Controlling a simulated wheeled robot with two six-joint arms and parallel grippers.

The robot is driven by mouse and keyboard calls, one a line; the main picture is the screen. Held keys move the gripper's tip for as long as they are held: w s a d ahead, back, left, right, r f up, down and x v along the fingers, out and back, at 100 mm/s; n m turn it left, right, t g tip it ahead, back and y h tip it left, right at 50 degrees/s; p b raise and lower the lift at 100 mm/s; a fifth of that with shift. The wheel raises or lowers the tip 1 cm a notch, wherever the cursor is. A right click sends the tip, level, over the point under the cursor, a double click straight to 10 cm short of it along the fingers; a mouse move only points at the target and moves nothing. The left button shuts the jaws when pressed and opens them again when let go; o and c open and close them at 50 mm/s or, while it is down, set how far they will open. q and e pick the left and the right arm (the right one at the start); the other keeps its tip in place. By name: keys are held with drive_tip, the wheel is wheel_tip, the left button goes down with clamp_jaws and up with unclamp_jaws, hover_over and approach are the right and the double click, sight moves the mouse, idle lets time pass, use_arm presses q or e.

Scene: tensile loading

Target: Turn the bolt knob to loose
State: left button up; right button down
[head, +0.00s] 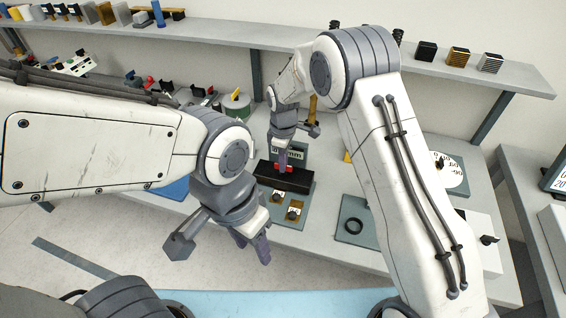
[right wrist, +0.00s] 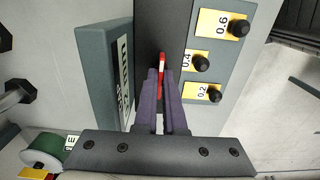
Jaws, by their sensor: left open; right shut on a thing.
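My right gripper (head: 284,160) is at the workbench, fingers pointing down at a black block (head: 270,177). In the right wrist view, its purple fingers (right wrist: 162,92) are shut on a narrow red piece (right wrist: 162,62) at the block; the fingers hide part of it. The red piece also shows in the head view (head: 289,168). I cannot tell whether it is the bolt knob. My left gripper (head: 253,246) is open and empty, in front of the bench. Black knobs on yellow plates marked 0.6 (right wrist: 238,28), 0.4 (right wrist: 200,62) and 0.2 (right wrist: 214,95) stand beside the block.
A grey display marked mm (head: 292,152) stands behind the block. A white box with a black knob (head: 488,240) is farther right, below a white dial (head: 451,178). A shelf (head: 220,32) runs above.

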drive_tip(key=shift+w+r, duration=0.1)
drive_tip(key=shift+r, duration=0.05)
idle(0.3)
drive_tip(key=c, duration=1)
unclamp_jaws()
wheel_tip(320, 180, up, 10)
drive_tip(key=b, duration=0.2)
drive_tip(key=shift+r, duration=0.2)
